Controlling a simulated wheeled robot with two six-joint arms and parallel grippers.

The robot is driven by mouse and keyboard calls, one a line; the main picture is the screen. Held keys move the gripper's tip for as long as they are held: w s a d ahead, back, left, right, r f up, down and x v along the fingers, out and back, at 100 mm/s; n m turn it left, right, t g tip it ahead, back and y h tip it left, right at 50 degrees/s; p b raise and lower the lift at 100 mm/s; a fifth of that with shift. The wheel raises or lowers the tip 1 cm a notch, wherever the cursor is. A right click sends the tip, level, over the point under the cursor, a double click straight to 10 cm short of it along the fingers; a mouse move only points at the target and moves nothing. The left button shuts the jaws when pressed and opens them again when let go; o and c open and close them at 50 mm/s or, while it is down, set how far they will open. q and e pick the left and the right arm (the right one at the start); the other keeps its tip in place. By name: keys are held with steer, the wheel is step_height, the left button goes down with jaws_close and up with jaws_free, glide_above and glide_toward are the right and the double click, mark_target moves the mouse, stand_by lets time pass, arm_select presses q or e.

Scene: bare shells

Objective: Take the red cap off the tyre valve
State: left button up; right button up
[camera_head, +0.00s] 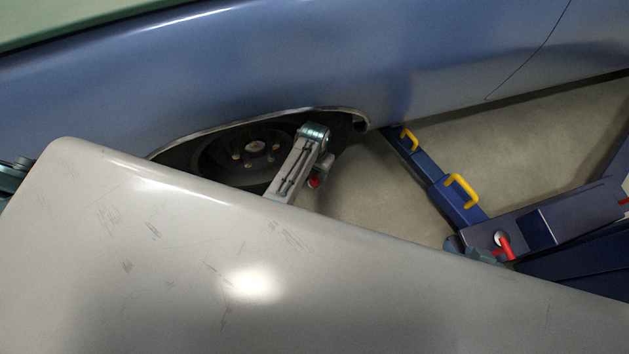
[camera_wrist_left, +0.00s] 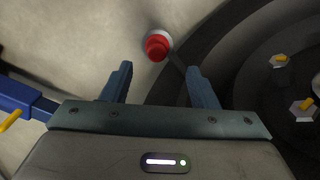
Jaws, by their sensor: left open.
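The red cap (camera_wrist_left: 157,46) has a pale ring behind it and shows near the top middle of the left wrist view. A small red spot in the head view (camera_head: 314,182), beside my left wrist, looks like the same cap. My left gripper (camera_wrist_left: 157,76) is open, and nothing is between its fingers. The cap is just beyond the fingertips, roughly centred between them, with no contact visible. The wheel (camera_head: 254,147) sits in the arch of a blue car, its lower part hidden. Teal parts (camera_head: 478,254) behind the pale panel may be my right gripper; its fingers are not clear.
A large pale scratched panel (camera_head: 190,260) covers the lower head view. A blue lift arm (camera_head: 455,203) with yellow handles (camera_head: 461,189) runs under the car body (camera_head: 300,60) on the right. Bare floor (camera_head: 375,195) lies between the wheel and the lift arm.

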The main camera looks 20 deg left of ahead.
mark_target(314, 178)
arm_select(q)
steer(key=f, duration=0.1)
steer(key=f+b, duration=0.1)
steer(key=f, duration=0.2)
steer(key=shift+s+d+f+b, duration=0.15)
steer(key=shift+s+f+b, duration=0.2)
steer(key=shift+s, duration=0.05)
steer(key=shift+f, duration=0.3)
arm_select(e)
steer(key=shift+w+a+f+m+t+y, duration=0.3)
steer(key=shift+w+a+f+t, duration=0.15)
steer(key=shift+t, duration=0.35)
arm_select(q)
steer(key=c, duration=1)
